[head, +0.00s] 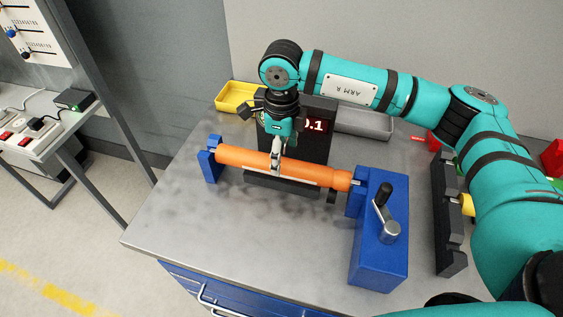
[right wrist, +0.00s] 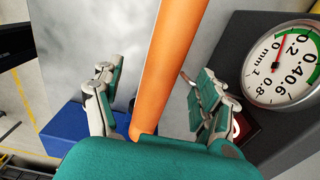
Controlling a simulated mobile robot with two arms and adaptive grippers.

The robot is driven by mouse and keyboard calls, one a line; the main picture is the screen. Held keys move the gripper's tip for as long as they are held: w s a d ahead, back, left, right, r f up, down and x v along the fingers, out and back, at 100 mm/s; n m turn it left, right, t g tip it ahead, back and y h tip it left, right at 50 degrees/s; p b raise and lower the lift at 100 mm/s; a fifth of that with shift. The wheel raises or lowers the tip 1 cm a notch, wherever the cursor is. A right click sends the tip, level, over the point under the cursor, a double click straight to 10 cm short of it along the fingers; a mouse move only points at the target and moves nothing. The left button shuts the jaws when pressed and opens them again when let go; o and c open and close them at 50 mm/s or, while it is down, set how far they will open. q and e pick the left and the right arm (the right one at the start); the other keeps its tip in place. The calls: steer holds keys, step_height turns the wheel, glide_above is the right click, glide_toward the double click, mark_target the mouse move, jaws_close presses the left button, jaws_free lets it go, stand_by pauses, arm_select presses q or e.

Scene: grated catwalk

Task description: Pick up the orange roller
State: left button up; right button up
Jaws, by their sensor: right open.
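The orange roller (head: 270,164) lies level between a blue end bracket (head: 209,160) on the left and a blue crank block (head: 380,240) on the right. My right gripper (head: 278,162) comes down from above at about the middle of the roller. In the right wrist view its two fingers stand apart, one on each side of the roller (right wrist: 170,60), with visible gaps. The right gripper (right wrist: 150,74) is open and holds nothing. Part of the roller is hidden behind the fingers in the head view. My left gripper is out of view.
A dark box with a red display (head: 315,125) stands just behind the roller. A round dial gauge (right wrist: 283,65) shows in the right wrist view. A yellow bin (head: 236,97) and grey tray (head: 362,124) sit at the back. The table's front left is clear.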

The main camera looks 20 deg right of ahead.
mark_target(282, 163)
steer(key=shift+f, duration=0.2)
steer(key=shift+f+p, duration=0.3)
steer(key=shift+p, duration=0.05)
steer(key=f, duration=0.1)
steer(key=f+p, duration=0.1)
steer(key=f, duration=0.1)
steer(key=shift+w+d+f, duration=0.1)
steer(key=shift+w+f, duration=0.2)
steer(key=shift+f, duration=0.05)
steer(key=shift+f+p, duration=0.3)
steer(key=shift+f, duration=0.15)
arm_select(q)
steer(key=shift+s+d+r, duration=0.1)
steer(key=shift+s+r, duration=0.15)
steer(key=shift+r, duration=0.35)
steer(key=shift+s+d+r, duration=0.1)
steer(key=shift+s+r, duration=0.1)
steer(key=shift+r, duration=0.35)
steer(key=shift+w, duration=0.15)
arm_select(e)
steer(key=shift+r, duration=0.1)
jaws_close()
